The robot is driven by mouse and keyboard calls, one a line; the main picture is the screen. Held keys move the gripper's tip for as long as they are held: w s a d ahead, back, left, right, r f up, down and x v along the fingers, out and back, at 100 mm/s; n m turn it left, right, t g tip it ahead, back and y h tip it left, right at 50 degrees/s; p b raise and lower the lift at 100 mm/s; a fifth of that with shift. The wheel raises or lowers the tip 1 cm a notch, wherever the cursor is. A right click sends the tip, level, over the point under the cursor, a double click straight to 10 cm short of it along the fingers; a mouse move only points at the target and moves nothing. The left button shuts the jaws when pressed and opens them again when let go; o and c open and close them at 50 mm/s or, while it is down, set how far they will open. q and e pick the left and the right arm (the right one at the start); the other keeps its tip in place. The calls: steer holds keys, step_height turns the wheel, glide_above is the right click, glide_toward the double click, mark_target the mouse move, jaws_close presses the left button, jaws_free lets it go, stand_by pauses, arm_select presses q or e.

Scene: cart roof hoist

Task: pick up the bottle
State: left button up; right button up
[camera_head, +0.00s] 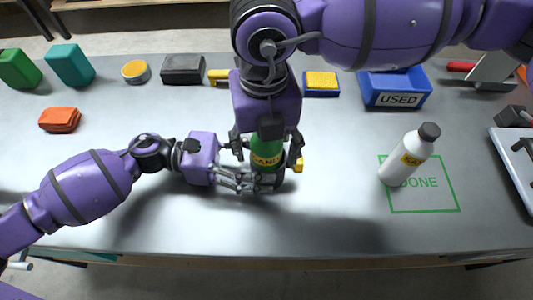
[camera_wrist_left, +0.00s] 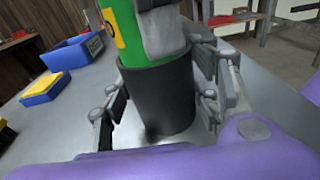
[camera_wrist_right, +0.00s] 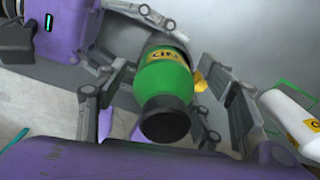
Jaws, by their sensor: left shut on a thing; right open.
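A green bottle (camera_head: 268,158) with a yellow label and dark ends stands upright on the bench in front of me. My left gripper (camera_head: 264,182) is shut on its dark lower part, which shows between the fingers in the left wrist view (camera_wrist_left: 155,95). My right gripper (camera_head: 266,146) comes from above, open, with its fingers on either side of the bottle's upper part. In the right wrist view the bottle's black cap (camera_wrist_right: 165,118) points toward the camera between the spread fingers. A white bottle (camera_head: 403,162) with a dark cap stands in the green DONE square (camera_head: 440,195).
A blue USED bin (camera_head: 395,98), a yellow-topped blue block (camera_head: 321,85), a dark box (camera_head: 183,69) and a round tin (camera_head: 136,72) line the back. An orange stack (camera_head: 60,119) lies left. A tray (camera_head: 520,160) sits at the right edge. The front strip is clear.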

steer(key=shift+c, duration=0.2)
steer(key=c, duration=1.2)
steer(key=shift+o, duration=0.2)
steer(key=shift+r, duration=0.15)
step_height(320, 180, up, 10)
steer(key=shift+f, duration=0.1)
arm_select(q)
steer(key=o, duration=1.5)
